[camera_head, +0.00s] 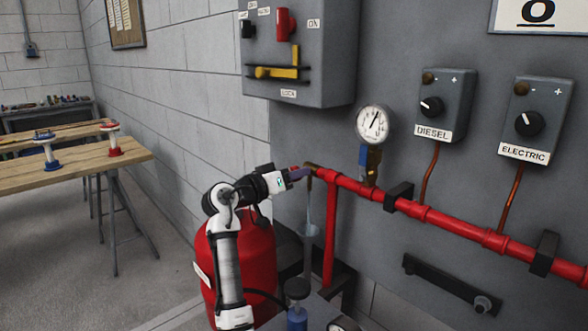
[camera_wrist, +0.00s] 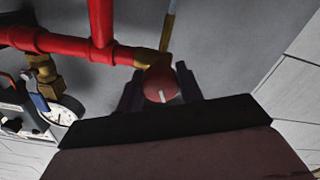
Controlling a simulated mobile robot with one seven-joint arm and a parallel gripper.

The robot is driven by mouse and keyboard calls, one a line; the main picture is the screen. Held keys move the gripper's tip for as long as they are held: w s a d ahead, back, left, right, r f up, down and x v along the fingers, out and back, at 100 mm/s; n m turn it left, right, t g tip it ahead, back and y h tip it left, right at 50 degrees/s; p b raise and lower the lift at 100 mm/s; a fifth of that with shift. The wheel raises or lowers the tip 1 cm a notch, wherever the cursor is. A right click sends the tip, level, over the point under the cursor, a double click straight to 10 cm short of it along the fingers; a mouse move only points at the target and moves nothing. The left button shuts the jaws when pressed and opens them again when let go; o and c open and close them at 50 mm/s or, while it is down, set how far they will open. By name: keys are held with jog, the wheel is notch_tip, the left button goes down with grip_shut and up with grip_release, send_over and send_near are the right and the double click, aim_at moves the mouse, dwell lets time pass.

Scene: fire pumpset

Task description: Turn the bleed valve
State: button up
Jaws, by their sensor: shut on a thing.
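The bleed valve has a round red knob (camera_wrist: 157,78) with a white line across it, seen in the wrist view at the brass left end of the red pipe. My gripper (camera_wrist: 161,92) is shut on this knob, with one dark finger at each side of it. In the head view my gripper (camera_head: 300,173) reaches the brass pipe end (camera_head: 313,168) from the left and hides the knob. A thin pale streak (camera_head: 309,205), which looks like water, hangs below the valve over a grey funnel-like drain (camera_head: 309,232).
The red pipe (camera_head: 440,218) runs right along the grey panel through black brackets. A pressure gauge (camera_head: 372,125) stands above it. A grey switch box (camera_head: 298,50) is overhead. A red tank (camera_head: 250,260) stands behind my arm. A wooden table (camera_head: 75,170) is at left.

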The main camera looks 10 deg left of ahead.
jog(key=n, duration=0.1)
jog(key=n+p, duration=0.2)
jog(key=shift+r+n, duration=0.25)
jog(key=shift+n, duration=0.15)
jog(key=n+p, duration=0.3)
jog(key=shift+n, duration=0.3)
jog(key=n+p, duration=0.3)
jog(key=shift+r+n+p, duration=0.1)
jog(key=shift+n+p, duration=0.3)
jog(key=n+p, duration=0.3)
jog(key=shift+n, duration=0.3)
jog(key=n, duration=0.3)
jog(key=shift+f+n+p, duration=0.2)
jog(key=shift+n+p, duration=0.1)
jog(key=shift+p, duration=0.1)
jog(key=shift+n, duration=2.5)
